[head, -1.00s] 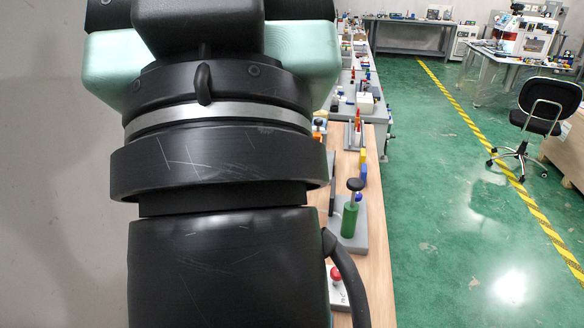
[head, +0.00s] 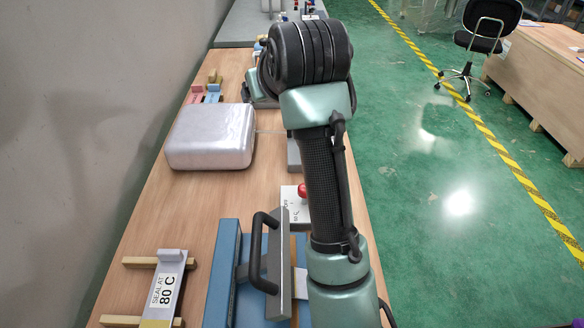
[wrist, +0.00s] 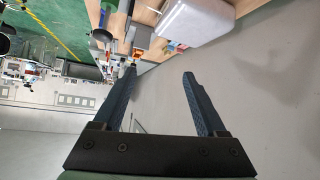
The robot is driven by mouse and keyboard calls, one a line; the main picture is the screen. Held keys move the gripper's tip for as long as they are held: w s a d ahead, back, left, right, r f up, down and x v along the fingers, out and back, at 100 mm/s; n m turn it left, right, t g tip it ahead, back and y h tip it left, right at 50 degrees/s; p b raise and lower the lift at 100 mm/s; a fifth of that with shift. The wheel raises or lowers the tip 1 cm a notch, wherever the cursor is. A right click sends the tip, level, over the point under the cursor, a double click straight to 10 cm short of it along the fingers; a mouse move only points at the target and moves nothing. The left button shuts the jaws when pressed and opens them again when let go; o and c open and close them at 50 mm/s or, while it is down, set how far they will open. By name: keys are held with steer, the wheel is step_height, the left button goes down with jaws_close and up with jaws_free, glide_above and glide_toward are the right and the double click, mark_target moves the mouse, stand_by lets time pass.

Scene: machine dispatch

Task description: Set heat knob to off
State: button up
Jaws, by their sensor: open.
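A red knob (head: 302,190) sits on a white plate (head: 291,206) with small dark lettering, partly hidden behind my arm in the head view. I cannot tell its setting, or for certain that it is the heat knob. Beside it is a blue machine (head: 222,275) with a grey upright plate and a black handle (head: 257,250). My gripper (wrist: 150,85) is open and empty in the wrist view, its two dark fingers wide apart. It points away from the knob, toward the wall and the table's far part. The gripper is hidden in the head view.
A silvery-white box (head: 211,136) lies on the wooden table (head: 155,215). A sign reading "SEAL AT 80 C" (head: 165,287) rests on wooden bars at front left. Pink and blue blocks (head: 205,95) stand farther back. The wall is at left; open green floor (head: 420,180) is at right.

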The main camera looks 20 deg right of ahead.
steer(key=s+d+f+m+g+b, duration=0.1)
steer(key=s+d+f+g, duration=0.25)
steer(key=f, duration=0.35)
steer(key=s+d+f+g+b, duration=0.1)
steer(key=s+d+f+g, duration=0.1)
steer(key=d+f+g, duration=0.3)
steer(key=w+f, duration=0.1)
steer(key=f, duration=0.3)
steer(key=w+f+t, duration=0.1)
steer(key=w+f, duration=0.1)
steer(key=f, duration=0.2)
steer(key=w+a+f+t, duration=0.1)
steer(key=w+f, duration=0.1)
steer(key=f, duration=0.2)
steer(key=shift+w+a+f, duration=0.1)
steer(key=shift+f, duration=0.25)
jaws_close()
